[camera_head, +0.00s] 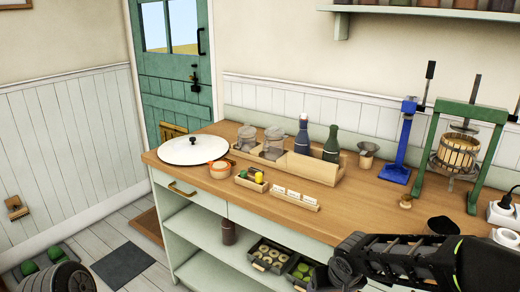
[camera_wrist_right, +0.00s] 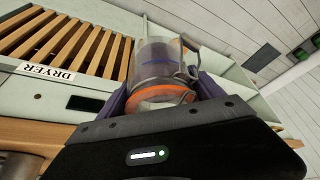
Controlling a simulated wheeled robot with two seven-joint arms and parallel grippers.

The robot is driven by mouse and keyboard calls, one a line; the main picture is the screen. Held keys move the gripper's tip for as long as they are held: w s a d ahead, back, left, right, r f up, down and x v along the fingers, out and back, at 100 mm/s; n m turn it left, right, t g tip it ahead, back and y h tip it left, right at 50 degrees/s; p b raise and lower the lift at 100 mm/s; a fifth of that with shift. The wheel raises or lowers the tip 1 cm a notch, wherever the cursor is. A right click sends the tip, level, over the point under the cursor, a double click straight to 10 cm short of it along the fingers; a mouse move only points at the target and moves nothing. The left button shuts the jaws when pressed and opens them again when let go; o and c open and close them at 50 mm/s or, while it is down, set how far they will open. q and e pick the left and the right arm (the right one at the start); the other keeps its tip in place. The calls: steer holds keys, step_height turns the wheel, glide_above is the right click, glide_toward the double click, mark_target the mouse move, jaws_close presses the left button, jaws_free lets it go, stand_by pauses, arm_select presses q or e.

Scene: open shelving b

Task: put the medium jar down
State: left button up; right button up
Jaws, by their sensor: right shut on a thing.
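The medium jar (camera_wrist_right: 160,62) is clear glass with an orange seal ring and a wire clip, held between the fingers of my right gripper (camera_wrist_right: 163,82) in the right wrist view. In the head view my right gripper (camera_head: 335,272) is low at the bottom right, in front of the counter's front edge. I cannot make out the held jar in that view. Two other glass jars (camera_head: 273,145) stand in the wooden rack (camera_head: 322,172) on the counter. My left gripper is not in view.
Trays (camera_head: 270,256) sit on the shelf below. A slatted DRYER rack (camera_wrist_right: 70,45) is beside the held jar.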

steer(key=f, duration=0.2)
steer(key=d+f, duration=0.1)
steer(key=f, duration=0.2)
steer(key=shift+s+d+f, duration=0.15)
steer(key=shift+d+f, duration=0.1)
steer(key=shift+f, duration=0.15)
steer(key=s+a+f, duration=0.1)
steer(key=s+f, duration=0.2)
steer(key=f, duration=0.5)
steer(key=shift+s+a, duration=0.15)
steer(key=shift+a, duration=0.15)
steer(key=shift+d, duration=0.1)
